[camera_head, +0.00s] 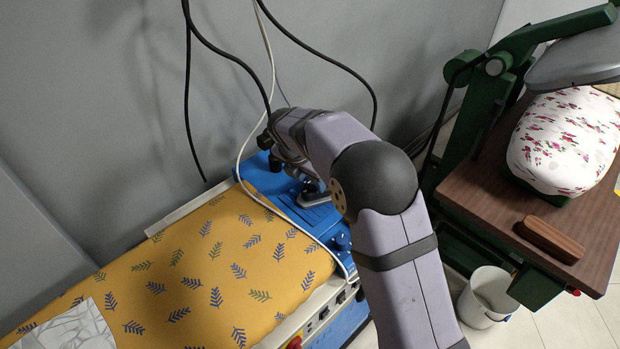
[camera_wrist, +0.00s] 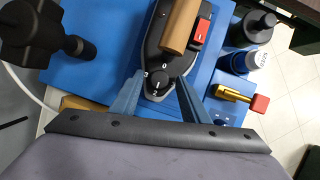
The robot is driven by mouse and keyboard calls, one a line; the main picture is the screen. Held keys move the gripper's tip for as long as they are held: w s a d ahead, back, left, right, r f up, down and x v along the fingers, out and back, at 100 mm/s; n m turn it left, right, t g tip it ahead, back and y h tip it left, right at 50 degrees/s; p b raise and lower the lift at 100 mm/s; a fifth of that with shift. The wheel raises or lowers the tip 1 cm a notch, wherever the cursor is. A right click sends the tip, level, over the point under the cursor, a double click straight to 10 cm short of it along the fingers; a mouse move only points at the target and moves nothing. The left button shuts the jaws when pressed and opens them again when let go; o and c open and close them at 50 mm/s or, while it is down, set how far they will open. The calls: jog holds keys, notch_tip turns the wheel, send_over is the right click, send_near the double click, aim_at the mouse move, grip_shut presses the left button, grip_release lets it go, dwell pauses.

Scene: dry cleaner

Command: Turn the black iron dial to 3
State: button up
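The iron (camera_wrist: 182,62) lies on a blue surface in the wrist view, with a tan handle (camera_wrist: 180,25) and a red part on its right side. Its round black dial (camera_wrist: 161,80) sits near the end closest to me, with small white numerals around it. A 0 shows on the far side; the dial's setting is too small to read surely. My gripper (camera_wrist: 160,96) is open, its two blue-grey fingers apart on the left and right of the dial. I cannot tell whether they touch it. In the head view my arm hides most of the iron (camera_head: 314,198).
A yellow leaf-print ironing board (camera_head: 190,270) is left of the blue iron rest (camera_head: 268,180). In the wrist view, dark bottles (camera_wrist: 254,27) and a brass valve with red knob (camera_wrist: 240,97) stand right of the iron. A white cord (camera_head: 245,165) runs along the board.

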jog(key=c, duration=0.9)
jog(key=shift+r+m+p, duration=0.1)
jog(key=shift+m+p, duration=0.3)
jog(key=shift+a+r+m+h+p, duration=0.15)
jog(key=shift+m+h+p, duration=0.25)
jog(key=shift+m+p, duration=0.5)
jog(key=m+g+p, duration=0.1)
jog(key=m+p, duration=0.1)
jog(key=shift+w+h+p, duration=0.2)
jog(key=shift+h+p, duration=0.15)
jog(key=shift+h, duration=0.05)
jog(key=m+g+p, duration=0.1)
jog(key=m+p, duration=0.1)
jog(key=m, duration=0.2)
jog(key=shift+w+a+h+p, duration=0.1)
jog(key=shift+w+h+p, duration=0.05)
jog(key=shift+h+p, duration=0.2)
jog(key=shift+w+f+m+g+p, duration=0.15)
jog(key=shift+m+g+p, duration=0.55)
jog(key=shift+m, duration=0.7)
jog(key=shift+m+g, duration=0.3)
jog(key=shift+m, duration=0.3)
